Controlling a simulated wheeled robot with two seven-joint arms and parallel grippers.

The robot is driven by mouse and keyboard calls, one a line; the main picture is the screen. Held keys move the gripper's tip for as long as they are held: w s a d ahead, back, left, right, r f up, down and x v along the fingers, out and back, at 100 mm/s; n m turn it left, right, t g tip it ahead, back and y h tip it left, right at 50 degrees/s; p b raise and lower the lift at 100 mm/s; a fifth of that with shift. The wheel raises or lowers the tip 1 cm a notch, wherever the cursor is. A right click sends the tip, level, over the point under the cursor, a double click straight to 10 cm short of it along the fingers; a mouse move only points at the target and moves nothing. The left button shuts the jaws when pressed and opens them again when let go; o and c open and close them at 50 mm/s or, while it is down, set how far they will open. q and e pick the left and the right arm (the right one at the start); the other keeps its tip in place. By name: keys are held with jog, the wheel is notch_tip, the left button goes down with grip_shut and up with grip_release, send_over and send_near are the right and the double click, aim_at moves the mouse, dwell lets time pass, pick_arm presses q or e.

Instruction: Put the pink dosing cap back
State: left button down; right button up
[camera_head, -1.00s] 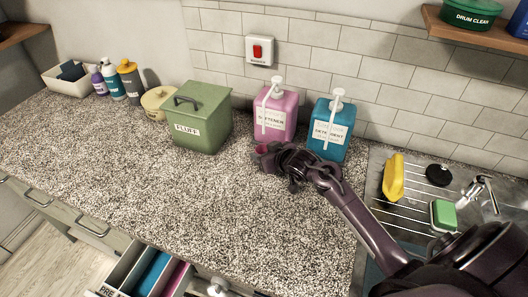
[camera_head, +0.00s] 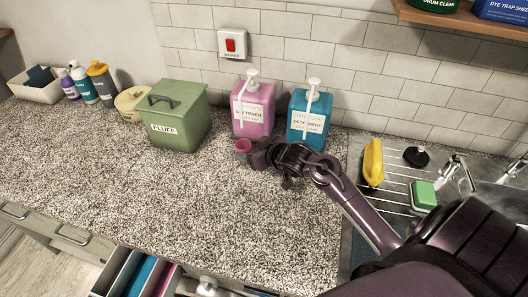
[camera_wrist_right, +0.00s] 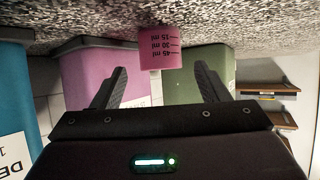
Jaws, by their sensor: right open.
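The pink dosing cap (camera_head: 243,147) stands on the speckled counter, in front of the pink softener bottle (camera_head: 252,117). In the right wrist view, which is upside down, the cap (camera_wrist_right: 160,48) shows printed ml marks and lies beyond the fingertips, in line with the gap between them. My right gripper (camera_head: 257,153) is low over the counter, just right of the cap. In the wrist view my right gripper (camera_wrist_right: 161,76) is open and empty, its two fingers spread wider than the cap. My left gripper is not in view.
A blue detergent bottle (camera_head: 307,125) stands behind my right gripper, and a green FLUFF box (camera_head: 178,118) stands to the left. The front-left counter is clear; a drawer (camera_head: 112,277) is open below.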

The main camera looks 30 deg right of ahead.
jog(key=v, duration=0.7)
dwell(0.4)
